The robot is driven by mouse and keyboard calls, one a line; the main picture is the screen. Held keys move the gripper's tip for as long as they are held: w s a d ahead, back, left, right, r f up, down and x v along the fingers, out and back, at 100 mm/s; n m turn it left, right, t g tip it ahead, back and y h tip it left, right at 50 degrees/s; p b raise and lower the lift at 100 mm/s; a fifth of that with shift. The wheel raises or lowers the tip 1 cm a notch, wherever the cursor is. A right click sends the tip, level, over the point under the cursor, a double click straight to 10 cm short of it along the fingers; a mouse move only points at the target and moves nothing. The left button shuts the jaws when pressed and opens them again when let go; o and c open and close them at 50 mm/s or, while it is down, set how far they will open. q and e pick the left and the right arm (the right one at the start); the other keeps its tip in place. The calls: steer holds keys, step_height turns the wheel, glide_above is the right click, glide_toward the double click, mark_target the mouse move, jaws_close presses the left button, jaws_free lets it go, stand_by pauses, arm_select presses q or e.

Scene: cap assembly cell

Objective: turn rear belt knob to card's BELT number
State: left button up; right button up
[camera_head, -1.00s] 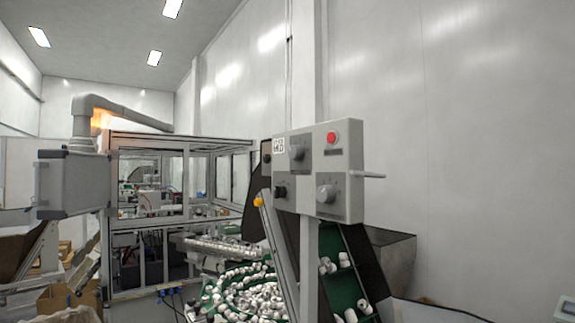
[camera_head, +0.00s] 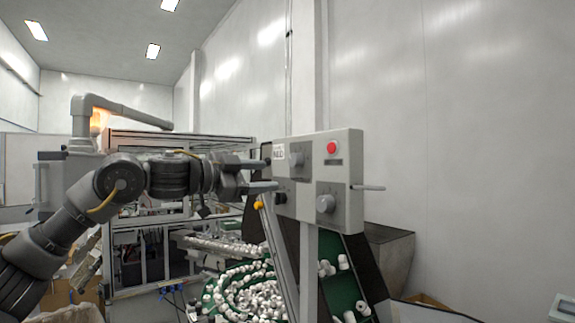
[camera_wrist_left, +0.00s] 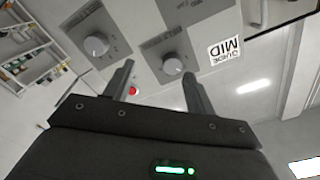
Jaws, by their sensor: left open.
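The grey control box (camera_head: 343,175) stands on a post and carries several knobs. An upper knob (camera_head: 297,157) and a lower right knob (camera_head: 326,203) show on its face; a dark knob (camera_head: 280,198) sits lower left. Which is the rear belt knob I cannot tell. A white card (camera_head: 279,151) is at the upper left; in the left wrist view the card (camera_wrist_left: 225,50) reads GUIDE MID, and no BELT number is legible. My left gripper (camera_head: 271,174) is open and empty at the box's left side. In the left wrist view a knob (camera_wrist_left: 172,65) shows between its fingertips, apparently untouched.
A red button (camera_head: 331,147) is at the box's upper right, and a rod (camera_head: 370,188) sticks out to the right. Below are a green feeder with white caps (camera_head: 250,290) and a slanted rail (camera_head: 280,255). A framed machine (camera_head: 150,270) stands behind my arm.

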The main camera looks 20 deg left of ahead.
mark_target(292, 160)
arm_select(q)
step_height(292, 160, up, 4)
steer(key=s+a, duration=0.2)
steer(key=p+x, duration=0.6)
steer(key=x, duration=0.4)
steer(key=shift+w+a, duration=0.1)
steer(key=shift+a, duration=0.05)
steer(key=shift+w+d+f, duration=0.1)
steer(key=shift+w+d, duration=0.2)
steer(key=shift+w, duration=0.05)
steer(key=c, duration=1)
